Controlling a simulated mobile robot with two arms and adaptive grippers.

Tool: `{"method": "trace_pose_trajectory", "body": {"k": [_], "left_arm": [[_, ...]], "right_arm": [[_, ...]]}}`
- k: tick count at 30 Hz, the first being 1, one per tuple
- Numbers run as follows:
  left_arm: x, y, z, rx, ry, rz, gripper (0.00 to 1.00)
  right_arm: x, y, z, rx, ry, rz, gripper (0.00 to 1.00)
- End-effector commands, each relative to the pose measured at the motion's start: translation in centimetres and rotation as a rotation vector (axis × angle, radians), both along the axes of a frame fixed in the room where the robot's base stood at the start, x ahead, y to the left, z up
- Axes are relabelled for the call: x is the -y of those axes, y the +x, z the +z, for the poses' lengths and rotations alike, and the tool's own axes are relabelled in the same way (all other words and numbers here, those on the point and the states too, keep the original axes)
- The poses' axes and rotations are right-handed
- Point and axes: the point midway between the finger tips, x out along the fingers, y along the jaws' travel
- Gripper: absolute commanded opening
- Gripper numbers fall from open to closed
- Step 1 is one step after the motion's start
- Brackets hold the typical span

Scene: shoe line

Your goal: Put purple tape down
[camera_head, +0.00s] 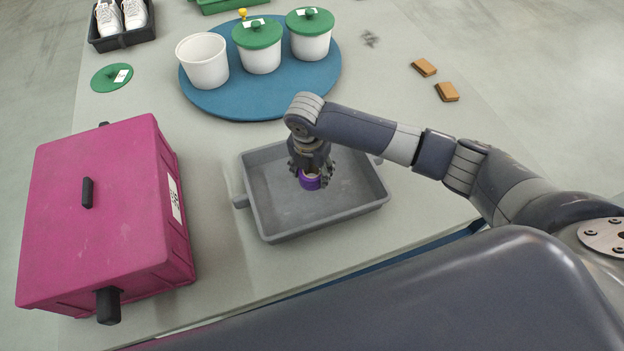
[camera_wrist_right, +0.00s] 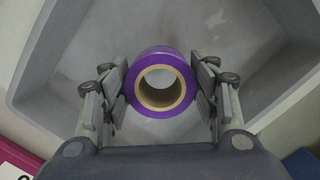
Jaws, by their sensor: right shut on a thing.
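The purple tape (camera_head: 310,183) is a roll with a tan core. My right gripper (camera_head: 312,174) is shut on it, with a finger on each side. In the right wrist view the roll (camera_wrist_right: 160,112) sits between the fingers, its hole facing the camera. The grey tray (camera_head: 262,222) is below the roll and otherwise looks empty. The roll is over the middle of the tray; I cannot tell whether it touches the tray floor. The tray also fills the background of the right wrist view (camera_wrist_right: 70,60). My left gripper is not in view.
A pink box (camera_head: 95,215) with black handles stands left of the tray. A blue round mat (camera_head: 262,105) behind holds a white open cup (camera_head: 203,62) and two green-lidded cups. Brown blocks (camera_head: 447,92) lie at the back right. A green lid (camera_head: 112,78) lies at the left.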

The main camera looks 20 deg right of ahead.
Motion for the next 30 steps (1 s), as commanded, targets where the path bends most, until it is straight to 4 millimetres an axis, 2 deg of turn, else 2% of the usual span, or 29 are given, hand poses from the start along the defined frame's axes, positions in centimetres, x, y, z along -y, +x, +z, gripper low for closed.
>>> {"method": "trace_pose_trajectory", "body": {"k": [5,11,22,23,24,25,30], "left_arm": [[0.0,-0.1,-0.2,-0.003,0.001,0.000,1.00],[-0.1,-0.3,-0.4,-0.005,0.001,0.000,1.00],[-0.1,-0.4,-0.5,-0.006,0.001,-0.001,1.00],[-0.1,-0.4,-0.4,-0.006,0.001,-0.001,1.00],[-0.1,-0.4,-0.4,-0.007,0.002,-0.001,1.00],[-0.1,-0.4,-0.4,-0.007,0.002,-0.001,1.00],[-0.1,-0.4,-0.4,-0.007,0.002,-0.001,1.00]], "right_arm": [[-0.1,0.0,-1.4,-0.001,0.001,-0.001,0.30],[0.0,0.0,-4.1,0.000,0.001,-0.001,0.30],[0.0,0.0,-4.6,0.001,0.001,-0.001,0.30],[0.0,0.0,-4.5,0.001,0.002,-0.001,0.62],[0.0,0.0,-4.5,0.001,0.001,-0.001,0.71],[0.0,0.0,-4.5,0.001,0.001,-0.001,0.75],[0.0,0.0,-4.5,0.001,0.001,-0.001,0.75]]}}
